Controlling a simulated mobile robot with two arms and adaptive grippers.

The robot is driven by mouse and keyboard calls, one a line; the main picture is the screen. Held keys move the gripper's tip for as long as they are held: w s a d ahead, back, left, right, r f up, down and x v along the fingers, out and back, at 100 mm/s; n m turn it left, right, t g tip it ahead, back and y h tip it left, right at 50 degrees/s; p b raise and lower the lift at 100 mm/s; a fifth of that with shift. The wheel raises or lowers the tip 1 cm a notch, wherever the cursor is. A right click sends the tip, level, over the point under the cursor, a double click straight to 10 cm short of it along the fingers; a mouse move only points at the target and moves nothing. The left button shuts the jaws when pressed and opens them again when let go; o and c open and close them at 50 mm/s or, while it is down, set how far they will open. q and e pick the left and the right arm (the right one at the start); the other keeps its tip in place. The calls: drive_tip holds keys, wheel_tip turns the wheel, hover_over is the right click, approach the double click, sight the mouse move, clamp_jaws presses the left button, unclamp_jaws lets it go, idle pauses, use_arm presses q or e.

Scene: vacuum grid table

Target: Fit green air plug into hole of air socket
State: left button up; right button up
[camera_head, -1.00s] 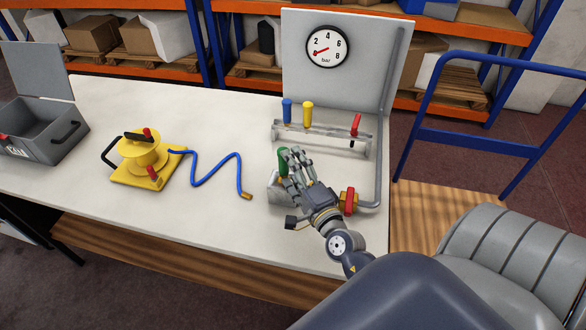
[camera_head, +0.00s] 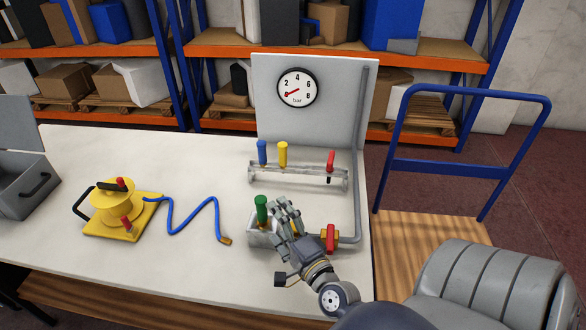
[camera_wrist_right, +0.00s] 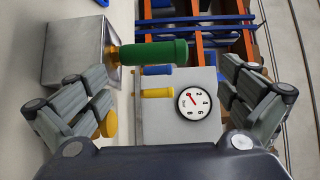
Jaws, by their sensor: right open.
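The green air plug (camera_head: 261,209) stands upright on top of the grey air socket block (camera_head: 255,238). In the right wrist view, the green plug (camera_wrist_right: 150,52) shows a brass end meeting the face of the metallic block (camera_wrist_right: 72,52), apparently in its hole; the exact depth is hidden. My right gripper (camera_head: 284,207) is just right of the plug, with its fingers spread and empty. In the right wrist view, my gripper's fingers (camera_wrist_right: 165,95) are wide apart and do not touch the plug. My left gripper is not in view.
A rack (camera_head: 298,175) behind holds a blue plug (camera_head: 262,152), yellow plug (camera_head: 283,153) and red plug (camera_head: 331,161). A red valve (camera_head: 330,238) sits on the pipe right of the block. A yellow hose reel (camera_head: 118,207) with blue hose lies left. A gauge panel (camera_head: 345,110) stands behind.

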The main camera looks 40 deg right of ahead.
drive_tip(key=s+a, duration=0.1)
drive_tip(key=s, duration=0.8)
drive_tip(key=shift+a+r, duration=0.15)
drive_tip(key=shift+a, duration=0.05)
drive_tip(key=shift+w, duration=0.1)
